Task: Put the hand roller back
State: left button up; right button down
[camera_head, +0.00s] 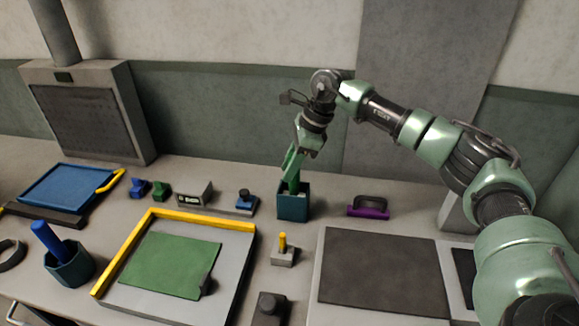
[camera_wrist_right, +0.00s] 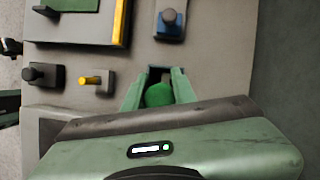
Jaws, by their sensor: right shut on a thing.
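My right gripper (camera_head: 293,172) points down at the teal square holder (camera_head: 293,208) at the back middle of the bench. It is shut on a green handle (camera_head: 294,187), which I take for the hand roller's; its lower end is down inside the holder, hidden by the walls. In the wrist view the rounded green handle top (camera_wrist_right: 158,95) sits between the two fingers of my right gripper (camera_wrist_right: 157,88), with the dark holder opening behind it. I cannot see whether the roller rests on the holder's bottom. My left gripper is not in view.
A teal pot (camera_head: 70,268) with a blue handle stands at front left. A yellow-edged tray (camera_head: 245,228) with a green sheet lies in front. A small block with a yellow peg (camera_head: 283,243), a blue-based stamp (camera_head: 246,203) and a purple-based tool (camera_head: 368,207) stand near the holder.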

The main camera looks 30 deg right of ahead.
jog(key=shift+f+b, duration=0.4)
jog(key=shift+f, duration=0.2)
jog(key=shift+s+f, duration=0.35)
jog(key=shift+f, duration=0.1)
jog(key=c, duration=1.4)
grip_release()
jog(key=shift+a, duration=0.1)
jog(key=shift+c, duration=0.2)
jog(key=o, duration=0.4)
jog(key=shift+w+f, duration=0.1)
jog(key=shift+w, duration=0.25)
jog(key=shift+b+v, duration=1)
jog(key=shift+v, duration=2.95)
